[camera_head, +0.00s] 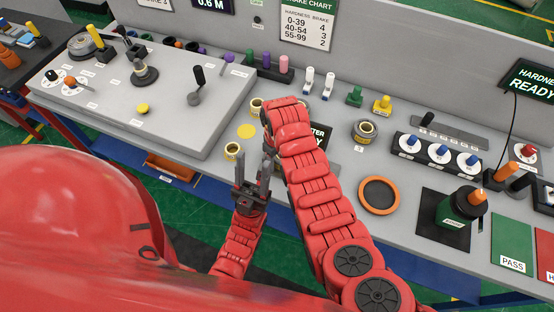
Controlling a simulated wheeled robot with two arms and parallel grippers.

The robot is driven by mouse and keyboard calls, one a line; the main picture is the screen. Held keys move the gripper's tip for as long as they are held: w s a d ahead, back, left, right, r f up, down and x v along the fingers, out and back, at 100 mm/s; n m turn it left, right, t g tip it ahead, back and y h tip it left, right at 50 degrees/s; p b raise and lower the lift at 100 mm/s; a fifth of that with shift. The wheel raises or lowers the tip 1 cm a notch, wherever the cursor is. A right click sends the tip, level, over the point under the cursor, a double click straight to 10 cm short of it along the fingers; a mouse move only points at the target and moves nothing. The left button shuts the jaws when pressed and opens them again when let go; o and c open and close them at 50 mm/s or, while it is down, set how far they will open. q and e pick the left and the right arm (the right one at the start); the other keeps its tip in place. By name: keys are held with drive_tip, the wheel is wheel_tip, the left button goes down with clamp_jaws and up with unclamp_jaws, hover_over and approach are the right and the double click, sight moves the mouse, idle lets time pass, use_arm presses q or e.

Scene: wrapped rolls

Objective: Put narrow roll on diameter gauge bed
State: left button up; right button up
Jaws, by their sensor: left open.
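I cannot tell for sure which is the narrow roll. A black display (321,138), its text partly covered and ending in "TER", stands behind my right arm. The diameter gauge bed is not clearly identifiable. My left gripper (253,168) points up, open and empty, just in front of the bench edge. My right gripper (268,148) is mostly hidden by its own red arm.
A yellow disc (246,131) lies on the bench. A raised grey panel (143,85) with knobs fills the left. A row of blue knobs (440,150) stands at right.

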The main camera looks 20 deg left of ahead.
drive_tip(key=shift+r, duration=0.3)
wheel_tip(320, 180, up, 6)
drive_tip(key=shift+w+f+b, duration=0.1)
drive_tip(key=shift+b, duration=1.05)
wheel_tip(320, 180, up, 6)
drive_tip(key=p, duration=0.5)
drive_tip(key=shift+f, duration=0.1)
